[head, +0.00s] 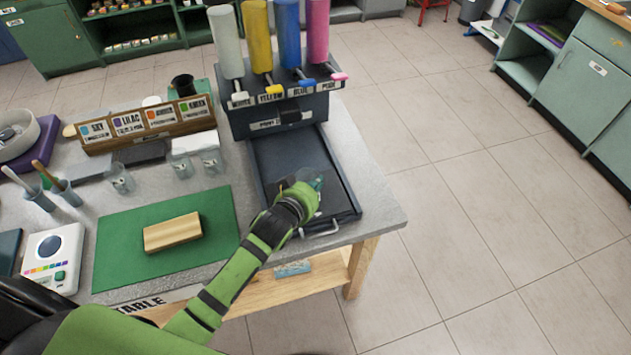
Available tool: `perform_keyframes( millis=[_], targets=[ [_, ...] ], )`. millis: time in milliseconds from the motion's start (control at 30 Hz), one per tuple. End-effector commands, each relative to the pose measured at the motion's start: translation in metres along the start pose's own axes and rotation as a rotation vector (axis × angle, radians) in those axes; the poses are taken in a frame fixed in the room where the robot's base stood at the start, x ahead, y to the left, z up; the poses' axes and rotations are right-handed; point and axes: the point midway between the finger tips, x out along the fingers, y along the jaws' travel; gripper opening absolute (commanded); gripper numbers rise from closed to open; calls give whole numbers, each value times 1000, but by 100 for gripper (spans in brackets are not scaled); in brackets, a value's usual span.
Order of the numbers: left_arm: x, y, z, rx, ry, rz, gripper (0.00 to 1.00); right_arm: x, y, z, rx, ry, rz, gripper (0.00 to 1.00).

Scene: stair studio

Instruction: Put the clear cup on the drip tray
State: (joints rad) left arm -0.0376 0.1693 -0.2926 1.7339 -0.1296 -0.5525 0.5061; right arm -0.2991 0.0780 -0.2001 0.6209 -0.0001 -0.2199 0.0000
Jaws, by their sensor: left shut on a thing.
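The drip tray (285,150) is a dark, shallow tray with a light handle at its front, below the paint dispenser. My left gripper (312,186) is over the front part of the tray. It is shut on a clear cup (306,175), which is mostly hidden by the gripper and hard to make out. I cannot tell whether the cup touches the tray. My right gripper is not in view.
The dispenser (280,117) with white, yellow, blue and pink tubes stands behind the tray. Other clear cups (122,180) stand to the left, near a labelled wooden rack (145,122). A wooden block (172,233) lies on a green mat (122,262). Floor is clear right of the table.

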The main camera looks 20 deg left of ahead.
Motion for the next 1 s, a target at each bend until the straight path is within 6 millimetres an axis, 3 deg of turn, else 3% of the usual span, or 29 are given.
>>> perform_keyframes(
  millis=[267, 300, 333, 767, 1000],
  targets=[
    [2, 0, 3, 0, 0, 0, 0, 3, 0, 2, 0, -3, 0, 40],
    [1, 0, 2, 0, 0, 0, 22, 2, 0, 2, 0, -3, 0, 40],
    [1, 0, 2, 0, 0, 0, 30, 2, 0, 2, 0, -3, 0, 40],
    [-3, 0, 0, 0, -2, -1, 30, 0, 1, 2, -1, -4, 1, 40],
    [-37, 0, 2, 1, -1, 0, 30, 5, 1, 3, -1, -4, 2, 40]
  ],
)
